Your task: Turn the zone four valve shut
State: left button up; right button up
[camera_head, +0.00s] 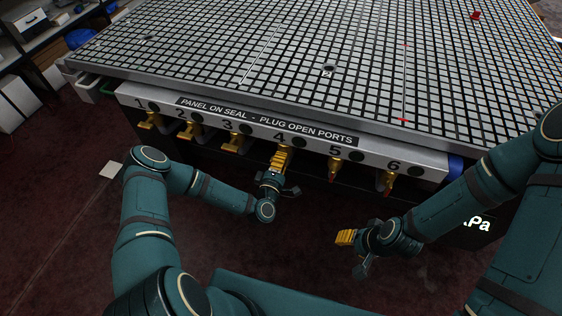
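The zone four valve sits under the number 4 on the white front panel (250,121). Its yellow handle is mostly hidden behind my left gripper (281,158). The gripper's yellow finger pads reach up to the panel at this valve. They overlap the handle in the picture, and I cannot tell whether they grip it. My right gripper (346,237) is low in front of the table, below zones five and six and clear of the panel. Its yellow pads face left, nothing shows between them, and their opening cannot be made out.
The zone six valve (387,181) hangs downward. The grid table top (330,69) lies above the panel. Dark red floor is open below.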

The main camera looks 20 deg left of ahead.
pick_arm(q)
jog(key=shift+s, duration=0.1)
jog(key=s, duration=1.2)
jog(key=shift+a, duration=0.2)
jog(key=shift+w, duration=0.1)
jog(key=s+d+f+m+g+h, duration=0.2)
jog(key=d+m+g+h, duration=0.3)
jog(key=d+m+g, duration=0.4)
jog(key=s+r+m+g, duration=0.1)
jog(key=s+m+g, duration=0.1)
jog(key=s, duration=0.1)
jog(key=s+a+r+m+g+y, duration=0.1)
jog(key=s+m+g, duration=0.1)
jog(key=s, duration=0.1)
jog(key=s+a+r+m+g, duration=0.1)
jog(key=s+r+m+g, duration=0.1)
jog(key=g, duration=0.1)
jog(key=shift+s+a+r+m+y, duration=0.1)
jog(key=shift+s+a+m+y, duration=0.05)
jog(key=shift+s+m+y, duration=0.25)
